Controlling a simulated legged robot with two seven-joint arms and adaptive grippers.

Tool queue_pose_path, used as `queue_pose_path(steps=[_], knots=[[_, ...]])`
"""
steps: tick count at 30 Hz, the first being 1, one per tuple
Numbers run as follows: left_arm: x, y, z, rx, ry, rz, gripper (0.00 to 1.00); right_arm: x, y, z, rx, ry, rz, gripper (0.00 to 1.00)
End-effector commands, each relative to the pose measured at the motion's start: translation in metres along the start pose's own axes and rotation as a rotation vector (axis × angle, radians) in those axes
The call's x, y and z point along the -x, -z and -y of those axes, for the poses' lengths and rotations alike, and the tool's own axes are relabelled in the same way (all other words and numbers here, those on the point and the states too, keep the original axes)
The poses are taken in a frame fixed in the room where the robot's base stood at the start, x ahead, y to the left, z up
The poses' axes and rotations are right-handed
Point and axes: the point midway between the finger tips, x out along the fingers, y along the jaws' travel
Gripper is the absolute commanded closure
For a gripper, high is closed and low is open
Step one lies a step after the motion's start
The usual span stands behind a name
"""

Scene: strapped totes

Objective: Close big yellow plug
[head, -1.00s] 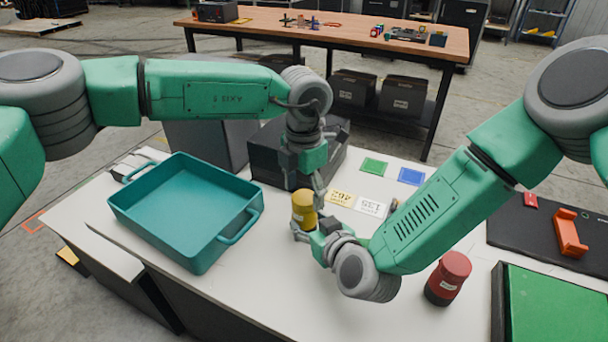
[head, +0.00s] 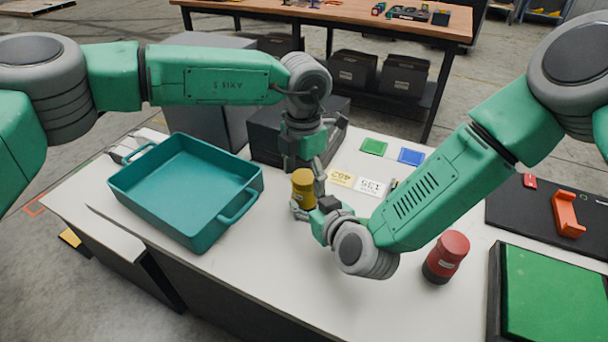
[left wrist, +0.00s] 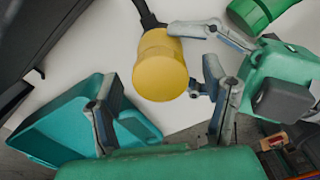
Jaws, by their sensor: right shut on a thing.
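The big yellow plug (head: 303,186) stands upright on the white table, a yellow cylinder with its lower part hidden by fingers. It also shows from above in the left wrist view (left wrist: 160,68). My right gripper (head: 302,208) comes in from the right, low down, and is shut on the plug. My left gripper (head: 304,170) points down from above the plug. In the left wrist view its two fingers (left wrist: 163,108) are spread wide, with the plug's top between and beyond them; I see no contact.
A teal tote (head: 185,190) stands to the left and a black box (head: 270,145) behind. A red and black cylinder (head: 446,257) stands at the right. Number cards (head: 371,187) and green and blue squares (head: 373,147) lie behind the plug. The front table is clear.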

Motion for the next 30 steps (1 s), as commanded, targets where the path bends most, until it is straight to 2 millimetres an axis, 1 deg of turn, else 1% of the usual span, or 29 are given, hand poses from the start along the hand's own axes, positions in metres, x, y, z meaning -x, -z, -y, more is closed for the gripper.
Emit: queue_pose_path(steps=[8, 11, 14, 24, 27, 30], knots=[[0.001, 0.0, 0.0, 0.0, 0.0, 0.0, 0.31, 0.0, -0.001, 0.0, 0.0, -0.001, 0.003, 1.0], [0.006, 0.0, -0.001, 0.0, -0.001, 0.002, 0.31, 0.0, -0.001, 0.0, 0.0, -0.001, 0.003, 1.0], [0.021, -0.001, -0.001, 0.001, -0.002, 0.002, 0.31, 0.0, -0.001, 0.0, 0.0, -0.001, 0.003, 1.0], [0.091, -0.001, -0.001, 0.001, -0.002, 0.003, 0.31, 0.0, -0.001, 0.0, 0.0, -0.001, 0.003, 1.0], [0.105, -0.001, -0.001, 0.001, -0.001, 0.002, 0.31, 0.0, -0.001, 0.0, 0.0, -0.001, 0.003, 1.0], [0.114, -0.001, -0.001, 0.0, 0.0, 0.0, 0.31, 0.0, -0.001, 0.0, 0.0, 0.0, 0.003, 1.0]])
